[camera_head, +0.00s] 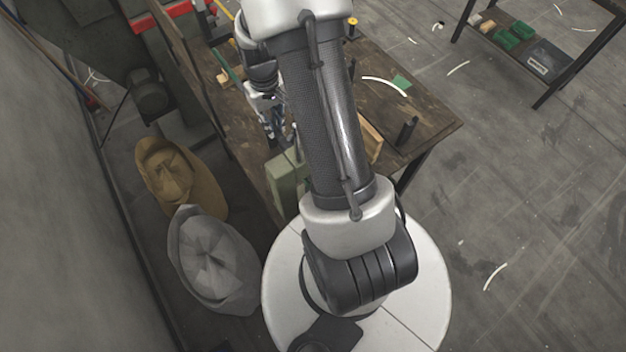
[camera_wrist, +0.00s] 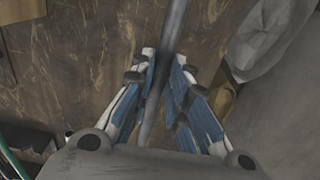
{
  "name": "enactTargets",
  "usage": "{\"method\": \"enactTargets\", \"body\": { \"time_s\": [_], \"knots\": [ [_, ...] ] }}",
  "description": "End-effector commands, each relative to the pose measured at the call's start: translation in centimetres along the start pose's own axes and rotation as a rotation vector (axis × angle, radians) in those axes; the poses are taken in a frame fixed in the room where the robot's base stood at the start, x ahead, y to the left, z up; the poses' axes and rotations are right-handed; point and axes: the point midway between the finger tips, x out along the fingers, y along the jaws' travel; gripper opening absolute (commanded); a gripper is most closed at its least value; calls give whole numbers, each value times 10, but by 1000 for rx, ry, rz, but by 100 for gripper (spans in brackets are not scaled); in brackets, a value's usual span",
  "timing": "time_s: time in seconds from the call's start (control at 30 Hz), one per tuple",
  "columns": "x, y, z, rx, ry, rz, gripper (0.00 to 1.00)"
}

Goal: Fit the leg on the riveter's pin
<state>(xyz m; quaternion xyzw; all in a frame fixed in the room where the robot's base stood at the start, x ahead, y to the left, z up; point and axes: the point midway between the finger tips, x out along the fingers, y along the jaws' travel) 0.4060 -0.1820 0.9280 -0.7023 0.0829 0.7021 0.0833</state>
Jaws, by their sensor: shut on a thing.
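My gripper (camera_wrist: 164,58) is shut on a dark grey rod, the leg (camera_wrist: 174,22), in the wrist view. The leg runs between the blue-padded fingers, from the top edge down towards the palm, and slants slightly. In the head view my gripper (camera_head: 272,132) is partly behind my arm, over the left side of the wooden table. The leg cannot be made out there. A pale green block-like body (camera_head: 284,180), perhaps the riveter, stands at the table's near left edge, partly hidden by my arm. I cannot see a pin in either view.
A shelf (camera_head: 545,62) holds green bins at upper right. Floor on the right is mostly clear.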

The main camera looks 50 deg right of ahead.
Motion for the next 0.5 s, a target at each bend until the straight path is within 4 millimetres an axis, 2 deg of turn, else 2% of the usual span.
{"method": "enactTargets", "body": {
  "time_s": [0.27,0.5],
  "knots": [
    [8,0,0,0,0,0,0],
    [6,0,0,0,0,0,0]
  ]
}}
